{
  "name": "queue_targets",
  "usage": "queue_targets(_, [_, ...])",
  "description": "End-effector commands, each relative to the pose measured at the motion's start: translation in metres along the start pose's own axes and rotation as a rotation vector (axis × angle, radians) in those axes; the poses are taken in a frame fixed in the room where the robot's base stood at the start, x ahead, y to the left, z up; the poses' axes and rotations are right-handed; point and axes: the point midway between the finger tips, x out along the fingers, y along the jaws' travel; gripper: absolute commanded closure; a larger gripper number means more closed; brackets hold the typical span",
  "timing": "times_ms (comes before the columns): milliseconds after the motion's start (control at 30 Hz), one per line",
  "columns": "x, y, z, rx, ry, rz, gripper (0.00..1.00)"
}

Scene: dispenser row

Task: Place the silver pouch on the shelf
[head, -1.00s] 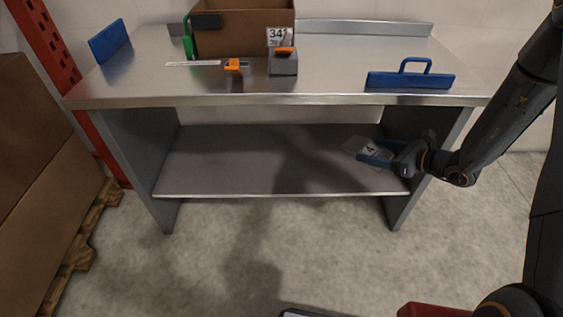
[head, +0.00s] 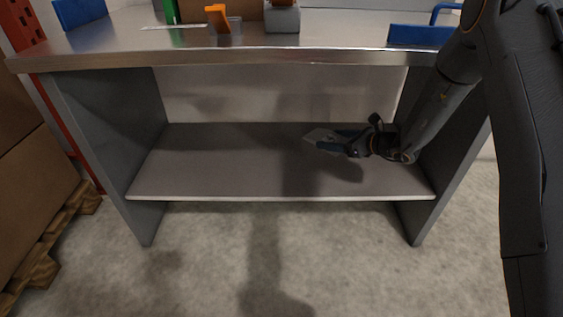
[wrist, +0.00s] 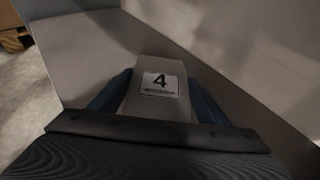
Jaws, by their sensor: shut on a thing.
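My gripper (head: 335,143) is under the tabletop, over the right half of the grey lower shelf (head: 220,165). It is shut on the silver pouch (head: 318,135), which pokes out to the left of the fingers. In the wrist view the pouch (wrist: 150,105) is a flat grey packet with a white label marked 4, between the blue fingers (wrist: 158,96). The shelf also shows beyond it in the wrist view (wrist: 85,50). I cannot tell whether the pouch touches the shelf.
The steel tabletop (head: 330,50) hangs above my gripper, with the grey side panels (head: 110,140) and (head: 448,160) at either end. Orange-topped items (head: 218,18), a dark box (head: 283,17) and a blue piece (head: 420,35) stand on top. The lower shelf's left half is clear.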

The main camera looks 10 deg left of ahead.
Motion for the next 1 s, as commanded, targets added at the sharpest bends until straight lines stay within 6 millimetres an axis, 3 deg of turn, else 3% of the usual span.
queue_targets(100, [0.015,-0.002,-0.003,0.001,-0.005,0.002,0.57])
queue_targets(267, [0.023,-0.002,-0.009,0.003,-0.006,0.002,0.57])
queue_targets(533, [0.04,-0.002,-0.052,0.003,-0.004,0.003,0.57])
queue_targets(1000, [0.058,-0.002,-0.095,0.002,-0.006,0.003,0.57])
